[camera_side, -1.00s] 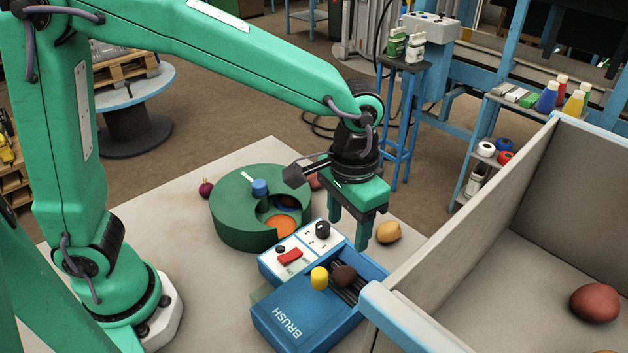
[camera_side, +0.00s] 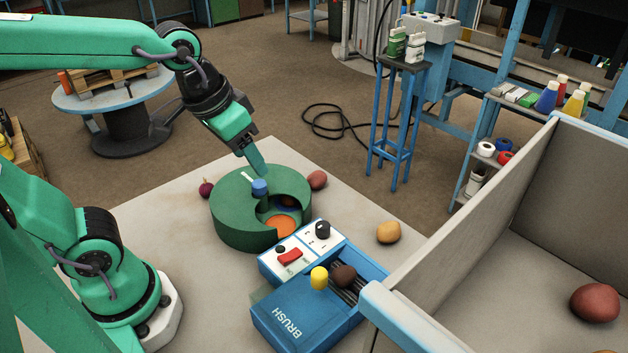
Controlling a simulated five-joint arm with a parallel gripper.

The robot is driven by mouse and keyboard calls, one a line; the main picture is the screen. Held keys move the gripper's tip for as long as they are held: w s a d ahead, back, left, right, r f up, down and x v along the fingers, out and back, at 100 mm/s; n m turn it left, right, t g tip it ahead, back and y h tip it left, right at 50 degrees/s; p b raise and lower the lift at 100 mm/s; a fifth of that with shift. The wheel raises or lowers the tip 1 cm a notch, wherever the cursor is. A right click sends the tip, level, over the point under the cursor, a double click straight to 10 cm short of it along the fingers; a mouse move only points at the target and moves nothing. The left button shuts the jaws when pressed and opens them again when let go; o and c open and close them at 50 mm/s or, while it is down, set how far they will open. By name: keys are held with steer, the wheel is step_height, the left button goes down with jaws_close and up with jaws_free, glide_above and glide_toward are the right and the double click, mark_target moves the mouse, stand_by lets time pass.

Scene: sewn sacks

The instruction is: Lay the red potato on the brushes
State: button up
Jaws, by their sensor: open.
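A reddish potato (camera_side: 317,180) lies on the table just behind the right side of the green round drum. Another red potato (camera_side: 595,303) lies inside the large grey bin at right. The dark brushes (camera_side: 349,291) sit in the blue BRUSH machine (camera_side: 305,312). A dark brown potato (camera_side: 344,275) rests on them. My gripper (camera_side: 257,170) is open and tilted, above the back of the green drum, left of the reddish potato and apart from it. I see no object between its fingers, which overlap in this view.
The green drum (camera_side: 232,226) has a blue knob and an open cut-out. The grey bin's wall (camera_side: 470,225) rises close to the machine's right side.

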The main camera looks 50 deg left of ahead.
steer(key=shift+n+t+y, duration=0.3)
steer(key=shift+t, duration=0.4)
steer(key=shift+s+a, duration=1.95)
steer(key=shift+a, duration=0.05)
steer(key=shift+c, duration=0.5)
